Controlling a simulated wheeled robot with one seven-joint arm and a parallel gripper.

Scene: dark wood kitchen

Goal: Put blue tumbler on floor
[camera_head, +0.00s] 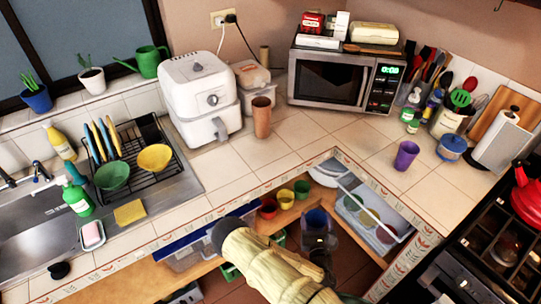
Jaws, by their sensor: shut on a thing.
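The blue tumbler (317,217) is below the counter level, near the inner corner of the L-shaped counter. My gripper (318,236) is right at it and looks shut on it. My dark gripper body hides the tumbler's lower part. My pale yellow arm comes in from the bottom middle. A patch of reddish-brown floor (345,268) shows beyond and below the gripper. I cannot tell how high the tumbler is above the floor.
An open shelf under the counter holds a red cup (268,208), a yellow cup (285,197), a green cup (301,188) and a clear bin (372,218) to the right. A purple tumbler (406,155) stands on the counter. The tiled counter edge (235,200) surrounds my gripper's far side.

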